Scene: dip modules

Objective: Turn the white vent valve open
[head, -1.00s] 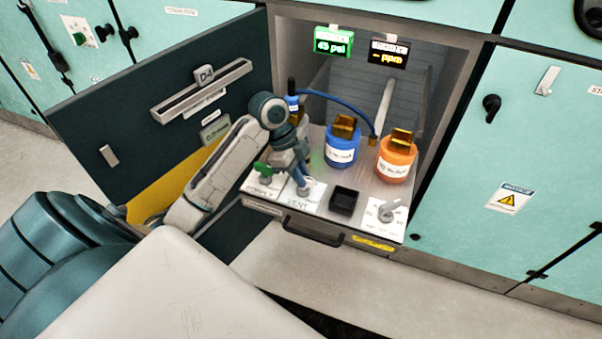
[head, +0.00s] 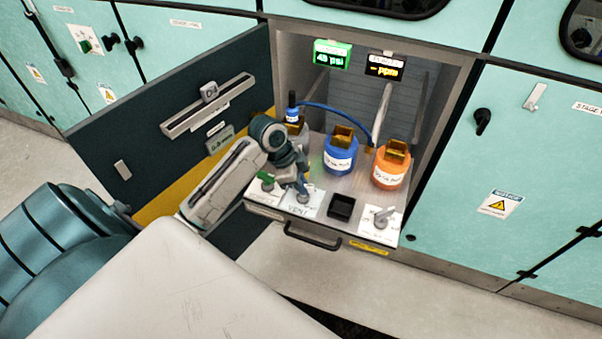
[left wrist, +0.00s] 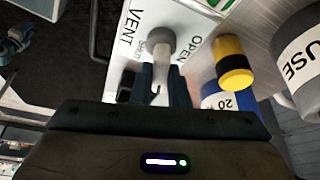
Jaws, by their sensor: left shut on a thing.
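The vent valve (left wrist: 160,42) has a round grey hub with a pale handle, on a white plate (left wrist: 125,65) lettered VENT, SHUT and OPEN. In the left wrist view the handle lies between the two fingers of my left gripper (left wrist: 163,92), which is shut on it. In the head view my left gripper (head: 303,188) reaches down to the VENT plate at the tray's front and hides most of the valve. My right gripper is in neither view.
A green-handled valve (head: 266,180) stands just left of the gripper. Blue (head: 340,160) and orange (head: 389,170) jars stand behind, with a black square cup (head: 341,207) to the right. Another valve (head: 383,217) sits front right. The open dark door (head: 140,150) flanks my arm.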

